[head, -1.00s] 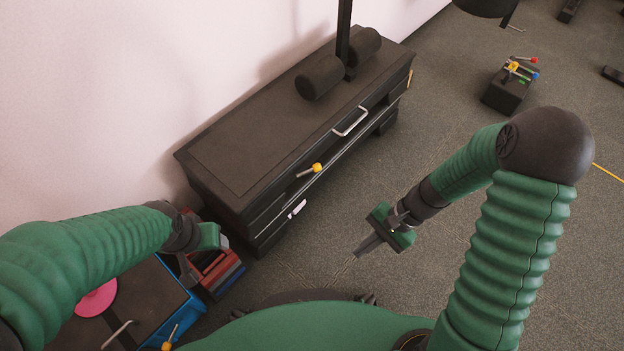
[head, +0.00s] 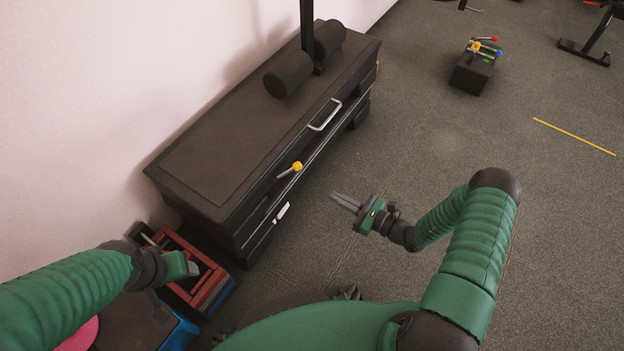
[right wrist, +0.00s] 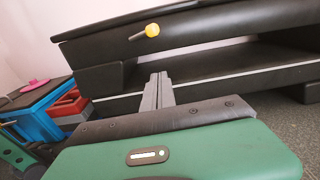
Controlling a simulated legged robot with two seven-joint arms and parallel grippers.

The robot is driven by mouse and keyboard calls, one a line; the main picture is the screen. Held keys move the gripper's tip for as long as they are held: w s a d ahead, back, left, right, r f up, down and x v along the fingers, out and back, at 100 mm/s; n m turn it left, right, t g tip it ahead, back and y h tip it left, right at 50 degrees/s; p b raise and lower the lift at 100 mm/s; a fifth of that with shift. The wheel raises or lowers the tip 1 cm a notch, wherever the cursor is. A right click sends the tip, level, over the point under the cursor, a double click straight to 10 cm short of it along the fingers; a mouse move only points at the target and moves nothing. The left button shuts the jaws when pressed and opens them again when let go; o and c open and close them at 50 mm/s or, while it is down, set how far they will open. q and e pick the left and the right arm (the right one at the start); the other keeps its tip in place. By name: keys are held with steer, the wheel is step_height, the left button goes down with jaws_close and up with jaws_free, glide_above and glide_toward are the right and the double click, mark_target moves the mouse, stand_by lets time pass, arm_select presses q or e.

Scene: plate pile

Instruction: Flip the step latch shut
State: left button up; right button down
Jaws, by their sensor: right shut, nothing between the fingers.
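The long black step bench (head: 230,150) stands along the wall in the head view. A latch lever with a yellow knob (head: 297,166) sticks out from its front edge; the lever also shows in the right wrist view (right wrist: 152,30). My right gripper (head: 334,198) is shut and empty, in front of the bench and apart from the lever, its fingers pointing toward the bench. In the right wrist view the closed fingers (right wrist: 158,80) sit below the yellow knob. My left gripper (head: 192,264) is at the lower left above a red tray; its jaws are unclear.
A silver handle (head: 326,115) and a white handle (head: 281,213) are on the bench front. A red tray (head: 208,288) and a blue-edged box (head: 182,334) lie at lower left. A black block with coloured levers (head: 470,77) stands far right.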

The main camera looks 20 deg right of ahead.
steer(key=f+b+x, duration=0.1)
steer(key=b+x, duration=0.5)
steer(key=x, duration=0.4)
steer(key=r, duration=0.1)
steer(key=r+b, duration=0.1)
steer(key=r, duration=0.3)
steer(key=shift+w+a+b, duration=0.35)
steer(key=shift+b, duration=0.05)
steer(key=shift+r+n+p, duration=0.2)
steer(key=shift+n+p, duration=0.2)
steer(key=shift+p, duration=0.2)
